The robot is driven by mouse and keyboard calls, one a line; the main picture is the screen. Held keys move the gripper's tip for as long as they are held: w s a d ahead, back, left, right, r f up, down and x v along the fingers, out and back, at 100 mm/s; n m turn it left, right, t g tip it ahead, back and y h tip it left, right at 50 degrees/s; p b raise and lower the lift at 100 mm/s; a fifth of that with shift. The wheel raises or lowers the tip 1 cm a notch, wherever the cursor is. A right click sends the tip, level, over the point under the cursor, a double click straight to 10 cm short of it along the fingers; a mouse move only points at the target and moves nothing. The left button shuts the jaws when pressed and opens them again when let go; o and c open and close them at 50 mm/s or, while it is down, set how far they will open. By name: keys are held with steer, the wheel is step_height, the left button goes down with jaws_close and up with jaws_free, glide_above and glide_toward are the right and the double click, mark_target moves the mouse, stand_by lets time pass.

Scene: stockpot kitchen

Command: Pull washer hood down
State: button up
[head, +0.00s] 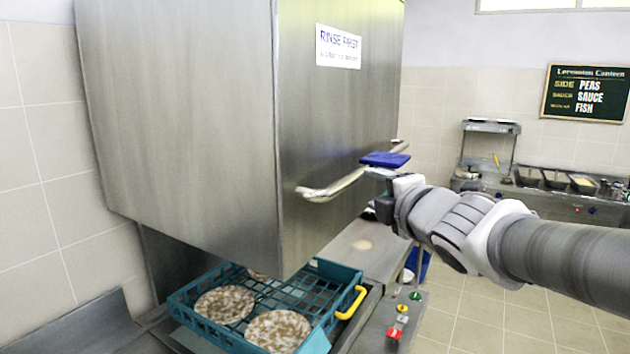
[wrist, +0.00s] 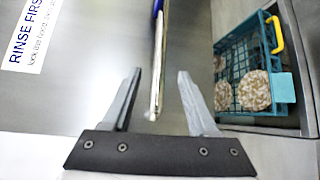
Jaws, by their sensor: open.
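The washer hood (head: 190,120) is a large steel box, raised above the rack below it, with a "RINSE FIRST" label on its front. A steel bar handle (head: 330,190) with a blue grip (head: 385,159) runs across that front. The hood's front also fills much of the wrist view (wrist: 90,90). My gripper (head: 376,188) is open at the handle, near the blue grip. In the wrist view the bar (wrist: 158,60) lies in line with the gap between my fingers (wrist: 159,76). I cannot tell whether a finger touches it.
A teal rack (head: 290,295) with dirty plates (head: 225,304) and a yellow handle (head: 351,302) sits under the hood. Colored buttons (head: 398,321) are on the machine's front. A counter with food pans (head: 555,180) stands at the back right, with open floor before it.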

mark_target(354, 181)
steer(key=w, duration=0.4)
steer(key=w+a+f, duration=0.1)
steer(key=w, duration=0.3)
steer(key=w+p, duration=0.1)
steer(key=w, duration=0.3)
steer(key=shift+a+f, duration=0.35)
jaws_close()
stand_by(1.0)
